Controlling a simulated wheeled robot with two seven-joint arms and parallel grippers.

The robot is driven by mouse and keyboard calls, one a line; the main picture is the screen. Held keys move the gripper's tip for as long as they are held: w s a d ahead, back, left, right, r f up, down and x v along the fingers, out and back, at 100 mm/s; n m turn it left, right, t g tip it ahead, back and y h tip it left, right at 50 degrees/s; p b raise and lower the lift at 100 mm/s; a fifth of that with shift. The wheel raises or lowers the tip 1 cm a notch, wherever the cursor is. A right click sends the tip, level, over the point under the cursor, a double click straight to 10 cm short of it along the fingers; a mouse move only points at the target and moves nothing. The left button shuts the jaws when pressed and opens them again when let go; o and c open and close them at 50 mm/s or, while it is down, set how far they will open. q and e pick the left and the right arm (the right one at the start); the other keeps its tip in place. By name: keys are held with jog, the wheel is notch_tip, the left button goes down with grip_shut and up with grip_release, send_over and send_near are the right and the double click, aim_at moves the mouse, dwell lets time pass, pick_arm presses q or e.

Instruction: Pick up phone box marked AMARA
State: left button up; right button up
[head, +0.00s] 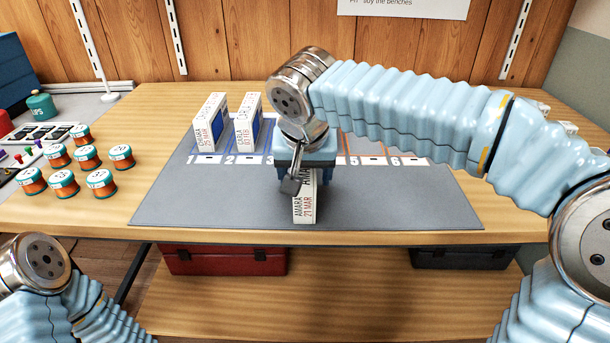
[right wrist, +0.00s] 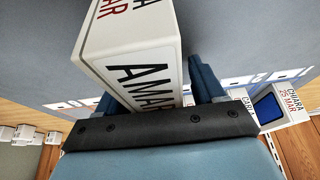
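The white phone box marked AMARA, 21 MAR (head: 305,208), stands near the front edge of the grey mat (head: 400,205), below my right gripper (head: 303,178). In the right wrist view the AMARA box (right wrist: 125,50) sits between the two fingers (right wrist: 155,92), its lettered end close to the palm. The fingers lie along both sides of it; whether they press on it is unclear. The gripper hides the box's upper part in the head view. At the lower left of the head view only my left arm's links show; its gripper is out of frame.
Boxes marked CHIARA or CIARA (head: 210,122) and CARLA (head: 248,122) stand upright in slots 1 and 2 at the back of the mat. Several orange-and-teal jars (head: 88,158) stand left. My right arm covers much of the right side.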

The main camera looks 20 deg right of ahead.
jog(key=c, duration=1.2)
jog(key=shift+r, duration=0.1)
jog(key=shift+c, duration=0.2)
